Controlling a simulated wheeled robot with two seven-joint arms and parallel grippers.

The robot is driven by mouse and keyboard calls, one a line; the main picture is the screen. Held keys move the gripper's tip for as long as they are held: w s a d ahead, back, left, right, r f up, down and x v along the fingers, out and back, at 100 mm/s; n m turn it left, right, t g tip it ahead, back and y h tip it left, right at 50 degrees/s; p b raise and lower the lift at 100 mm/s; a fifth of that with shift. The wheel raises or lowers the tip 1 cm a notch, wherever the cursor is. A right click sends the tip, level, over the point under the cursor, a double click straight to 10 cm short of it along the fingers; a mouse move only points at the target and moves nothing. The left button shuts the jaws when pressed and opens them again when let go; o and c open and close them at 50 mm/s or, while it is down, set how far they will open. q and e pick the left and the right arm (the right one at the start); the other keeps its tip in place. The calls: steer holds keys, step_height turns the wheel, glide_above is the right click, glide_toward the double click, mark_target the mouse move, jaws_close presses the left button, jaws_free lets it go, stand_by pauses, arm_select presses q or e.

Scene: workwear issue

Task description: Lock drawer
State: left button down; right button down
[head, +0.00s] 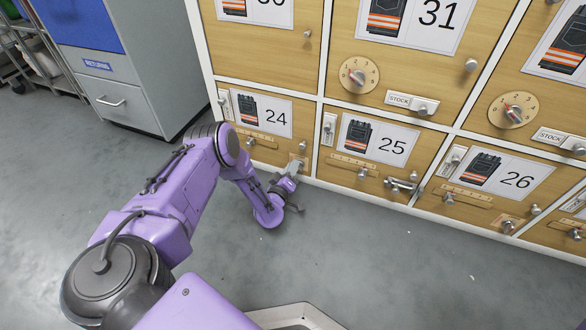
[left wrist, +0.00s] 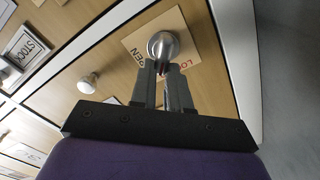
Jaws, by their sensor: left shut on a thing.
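The wooden front numbered 24 (head: 275,118) is in the bottom row in the head view. A small lock plate (head: 298,160) sits at its lower right corner. In the left wrist view the beige plate (left wrist: 144,39) carries a round metal lock knob (left wrist: 163,44), with the lettering "EN" and "LO" partly visible beside it. My left gripper (head: 291,178) is at this plate, and in the wrist view its fingers (left wrist: 163,70) are shut on the lock knob. The fingers hide part of the plate. A small round pull knob (head: 303,146) sits just above the plate; it also shows in the wrist view (left wrist: 88,83).
Front 25 (head: 380,147), with a metal latch (head: 403,185), and front 26 (head: 505,185) lie to the right. Dial knobs (head: 358,76) are on the row above. A grey cabinet (head: 125,92) stands at left. The grey floor (head: 400,270) in front is clear.

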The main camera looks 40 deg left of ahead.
steer(key=shift+w+d+f, duration=0.2)
steer(key=shift+w, duration=0.1)
steer(key=shift+w+a+f+t+b, duration=0.1)
steer(key=shift+w+a+t+b, duration=0.15)
steer(key=shift+t+b, duration=0.2)
arm_select(q)
steer(key=shift+a+f+n, duration=0.1)
steer(key=shift+f+n, duration=0.1)
steer(key=shift+n, duration=1.1)
steer(key=shift+d+f+n, duration=0.1)
steer(key=shift+f+n, duration=0.15)
steer(key=shift+n, duration=1.05)
steer(key=shift+a+f+n, duration=0.1)
steer(key=shift+f+n, duration=0.1)
steer(key=shift+n, duration=1.1)
arm_select(e)
steer(key=shift+w+a+m, duration=0.25)
steer(key=shift+w+m, duration=0.05)
steer(key=shift+m, duration=0.2)
arm_select(q)
steer(key=c, duration=1.1)
jaws_free()
